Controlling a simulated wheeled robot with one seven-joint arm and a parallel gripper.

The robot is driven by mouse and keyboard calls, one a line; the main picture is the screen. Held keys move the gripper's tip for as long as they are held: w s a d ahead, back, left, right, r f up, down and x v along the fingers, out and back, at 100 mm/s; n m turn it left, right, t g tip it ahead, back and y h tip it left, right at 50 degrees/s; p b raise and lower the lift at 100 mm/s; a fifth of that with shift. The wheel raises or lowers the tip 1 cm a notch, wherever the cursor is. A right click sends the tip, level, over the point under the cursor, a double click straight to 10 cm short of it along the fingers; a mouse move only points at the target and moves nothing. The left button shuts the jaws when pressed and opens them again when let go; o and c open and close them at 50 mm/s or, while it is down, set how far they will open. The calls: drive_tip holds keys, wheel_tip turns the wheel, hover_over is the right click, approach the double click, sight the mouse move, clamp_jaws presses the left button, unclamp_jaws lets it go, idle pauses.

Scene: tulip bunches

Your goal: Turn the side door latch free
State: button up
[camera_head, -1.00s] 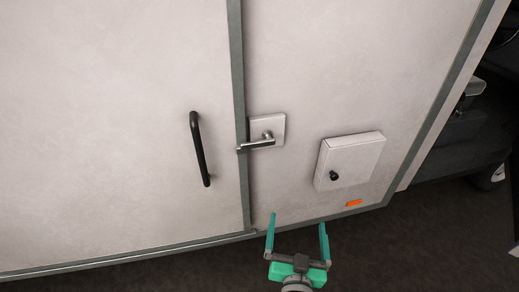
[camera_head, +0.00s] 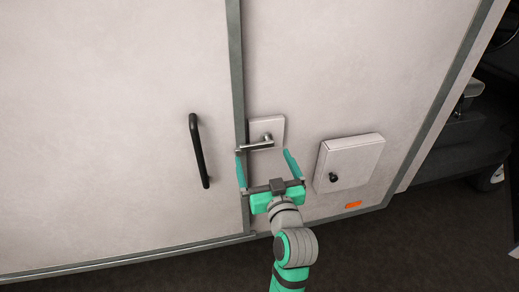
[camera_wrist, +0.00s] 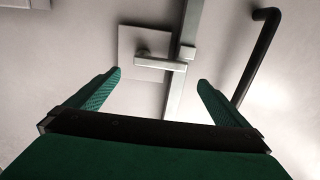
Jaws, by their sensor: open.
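The side door latch is a metal lever (camera_head: 256,145) on a square pale plate (camera_head: 278,124), beside the grey door seam. The lever lies nearly level and points left, its tip reaching over the seam. My gripper (camera_head: 264,159) is open and empty, just below the lever in the head view. In the wrist view the lever (camera_wrist: 160,63) and its plate (camera_wrist: 130,45) show ahead, between and beyond the two green fingers (camera_wrist: 160,83). The fingers appear apart from the lever; the exact gap cannot be told.
A black bar handle (camera_head: 199,150) is fixed on the panel left of the seam (camera_head: 237,70). A pale box with a black knob (camera_head: 349,160) juts out at the right, above an orange marker (camera_head: 354,205). Dark ground lies below the panel.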

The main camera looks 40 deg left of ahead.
sight(257, 145)
drive_tip(key=x, duration=0.5)
drive_tip(key=shift+w+a, duration=0.3)
drive_tip(key=c, duration=1.4)
